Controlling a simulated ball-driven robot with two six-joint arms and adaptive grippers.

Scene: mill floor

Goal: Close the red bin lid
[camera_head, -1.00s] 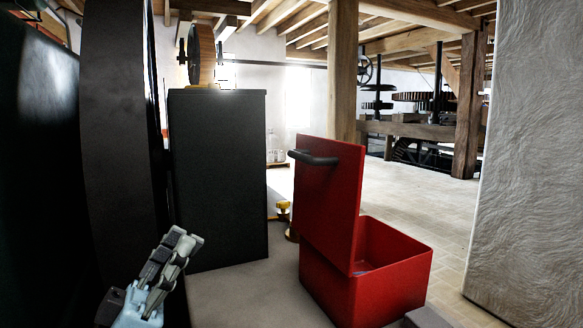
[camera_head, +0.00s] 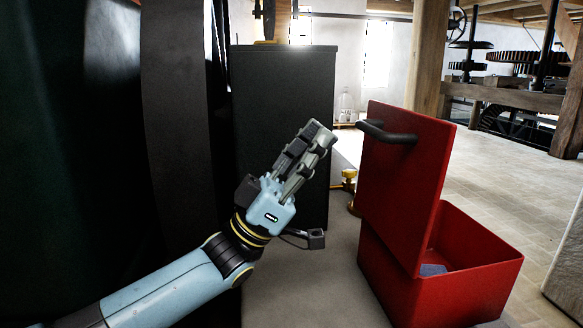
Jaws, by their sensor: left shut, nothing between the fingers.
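The red bin (camera_head: 465,285) stands at the lower right, on or beside the grey surface. Its red lid (camera_head: 405,180) stands up, open, on the side towards my left gripper, with a black bar handle (camera_head: 385,132) near its top. A small blue-grey object (camera_head: 432,269) shows inside the bin. My left gripper (camera_head: 322,138) is shut and empty. In the picture it is left of the lid and its handle, with a gap between, and its fingers point up and right. My right gripper is not in view.
A tall dark cabinet (camera_head: 285,95) stands behind my left gripper. A large dark curved wheel or band (camera_head: 175,130) is at the left. A brass fitting (camera_head: 349,178) sits behind the lid.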

